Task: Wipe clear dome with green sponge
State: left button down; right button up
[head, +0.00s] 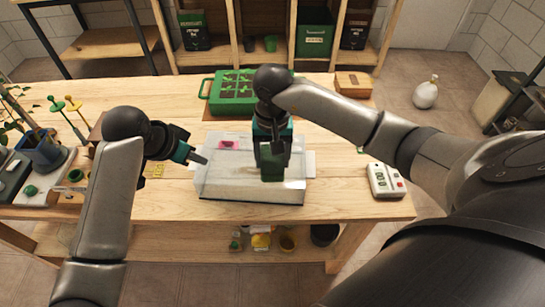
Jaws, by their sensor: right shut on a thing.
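The clear dome (220,182) is a low, see-through box-shaped cover on the middle of the wooden table. My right gripper (271,150) points down over the dome, shut on the green sponge (271,173). The sponge appears to be at the dome's top; I cannot tell whether it presses on it. My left gripper (200,158) is beside the dome's upper left edge, close to it. Whether it touches, and whether its fingers are open, is unclear. My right arm and gripper hide part of the dome's back right.
A green seedling tray (212,104) stands behind the dome. A pink item (229,144) shows at the dome's back left. A white device with buttons (386,180) lies at the right, and a wooden box (353,83) at the back right. Pots and plants crowd the left end.

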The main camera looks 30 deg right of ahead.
aim_at(209, 176)
pick_arm(q)
jog(key=shift+f, duration=2.45)
jog(key=shift+f, duration=0.5)
jog(key=shift+f, duration=0.1)
pick_arm(e)
jog(key=shift+f, duration=1.3)
dwell(0.3)
jog(key=shift+w+a+r, duration=0.1)
jog(key=shift+w+a, duration=0.5)
jog(key=shift+a, duration=0.2)
jog(key=shift+w+a, duration=0.55)
jog(key=shift+a, duration=0.25)
pick_arm(q)
jog(key=shift+s, duration=0.1)
pick_arm(e)
jog(key=shift+w+a, duration=0.65)
jog(key=shift+a, duration=0.3)
jog(key=shift+w+a, duration=0.65)
jog(key=shift+a, duration=0.3)
pick_arm(q)
jog(key=shift+a, duration=0.1)
pick_arm(e)
jog(key=shift+w+a, duration=0.9)
jog(key=shift+a, duration=0.2)
